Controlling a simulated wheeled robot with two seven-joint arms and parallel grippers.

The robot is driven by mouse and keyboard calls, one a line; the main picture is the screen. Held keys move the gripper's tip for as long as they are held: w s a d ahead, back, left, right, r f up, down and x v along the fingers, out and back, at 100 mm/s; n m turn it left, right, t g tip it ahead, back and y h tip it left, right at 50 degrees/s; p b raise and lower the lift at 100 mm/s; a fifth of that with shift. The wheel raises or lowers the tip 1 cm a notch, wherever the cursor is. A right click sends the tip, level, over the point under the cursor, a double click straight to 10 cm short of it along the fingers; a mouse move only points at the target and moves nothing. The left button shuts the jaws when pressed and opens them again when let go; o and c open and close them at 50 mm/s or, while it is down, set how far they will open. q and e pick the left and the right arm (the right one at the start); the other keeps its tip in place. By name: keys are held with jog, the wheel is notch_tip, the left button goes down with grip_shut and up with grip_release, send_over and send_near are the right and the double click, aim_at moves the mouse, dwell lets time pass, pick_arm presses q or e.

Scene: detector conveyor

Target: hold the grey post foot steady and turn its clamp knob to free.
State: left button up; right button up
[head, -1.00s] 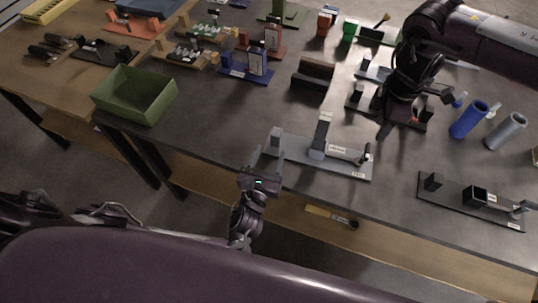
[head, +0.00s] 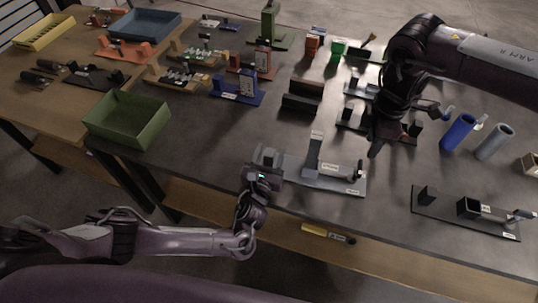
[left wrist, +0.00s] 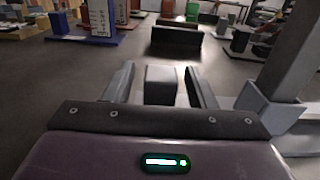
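The grey post foot (head: 330,182) is a flat plate near the table's front edge, with a tall upright post, a small block at its left end and a labelled piece on the right. A dark clamp knob (head: 359,171) stands at its right end. My left gripper (head: 267,158) is at the plate's left end. In the left wrist view its open fingers stand either side of the grey end block (left wrist: 161,85), with a narrow gap on each side.
A dark fixture (head: 465,214) lies right of the post foot. Blue (head: 457,132) and grey (head: 494,142) cylinders stand behind it. A green bin (head: 127,120) is at the left. A black block (head: 303,97) stands behind the post. Table between bin and post foot is clear.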

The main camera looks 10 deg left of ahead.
pick_arm(q)
grip_shut()
pick_arm(e)
jog(key=o, duration=0.8)
jog(key=shift+d, duration=0.1)
jog(key=shift+c, duration=0.2)
jog(key=y, duration=0.4)
send_near(361, 166)
jog(key=shift+m, duration=0.4)
jog(key=x, duration=0.8)
jog(key=shift+f, duration=0.3)
jog(key=c, duration=1)
